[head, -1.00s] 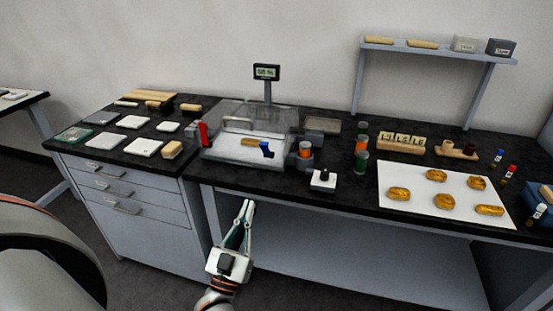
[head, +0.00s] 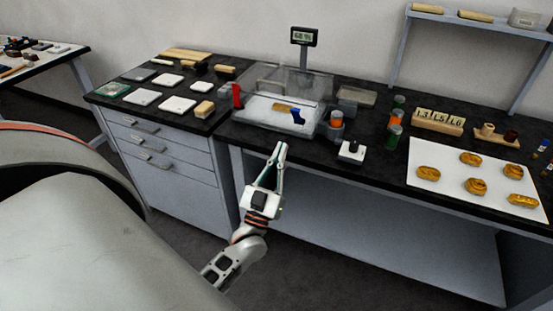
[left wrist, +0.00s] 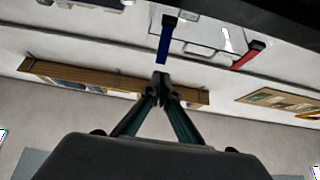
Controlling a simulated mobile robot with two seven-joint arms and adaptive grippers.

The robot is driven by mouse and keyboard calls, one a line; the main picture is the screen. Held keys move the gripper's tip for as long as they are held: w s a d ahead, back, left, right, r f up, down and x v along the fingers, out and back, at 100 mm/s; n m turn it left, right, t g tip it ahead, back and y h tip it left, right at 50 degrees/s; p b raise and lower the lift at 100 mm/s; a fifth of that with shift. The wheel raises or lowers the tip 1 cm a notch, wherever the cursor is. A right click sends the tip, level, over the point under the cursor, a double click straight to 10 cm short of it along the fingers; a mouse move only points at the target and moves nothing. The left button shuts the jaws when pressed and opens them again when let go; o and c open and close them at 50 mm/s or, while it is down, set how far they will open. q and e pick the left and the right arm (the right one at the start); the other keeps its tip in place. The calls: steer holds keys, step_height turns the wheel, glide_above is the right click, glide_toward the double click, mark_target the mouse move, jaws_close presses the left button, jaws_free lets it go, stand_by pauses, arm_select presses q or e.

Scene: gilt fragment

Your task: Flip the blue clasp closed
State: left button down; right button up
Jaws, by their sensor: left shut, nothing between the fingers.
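The blue clasp (head: 298,117) stands upright at the front of the clear case (head: 255,117) on the black bench. In the left wrist view the blue clasp (left wrist: 165,45) shows as an upright strip just above my fingertips. A red clasp (head: 237,95) stands upright at the case's left side and also shows in the wrist view (left wrist: 248,57). My left gripper (head: 281,147) is shut and empty, in front of the bench edge, below and slightly left of the blue clasp. It appears apart from the clasp. My right gripper is out of view.
A white block with a black knob (head: 351,152) and orange-topped jars (head: 336,119) stand right of the case. A white sheet (head: 430,188) holds several golden pieces. White tiles (head: 178,105) lie at the left. The bench's front edge lies just beyond the gripper.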

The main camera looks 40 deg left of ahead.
mark_target(295, 110)
arm_select(q)
steer(key=p+x, duration=0.1)
steer(key=x, duration=0.7)
steer(key=shift+w+a+r, duration=0.1)
steer(key=shift+w+r, duration=0.1)
steer(key=shift+w, duration=0.1)
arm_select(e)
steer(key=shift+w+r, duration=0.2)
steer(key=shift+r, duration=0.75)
arm_select(q)
steer(key=shift+w+r+p, duration=0.25)
steer(key=shift+r+p, duration=0.2)
steer(key=shift+p, duration=0.1)
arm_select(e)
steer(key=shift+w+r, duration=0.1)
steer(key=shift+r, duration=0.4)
arm_select(q)
steer(key=shift+p+x, duration=0.9)
steer(key=shift+x, duration=0.75)
steer(key=shift+s+r, duration=0.1)
steer(key=shift+s, duration=0.05)
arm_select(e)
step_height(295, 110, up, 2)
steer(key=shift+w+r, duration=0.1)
arm_select(q)
steer(key=shift+s, duration=0.1)
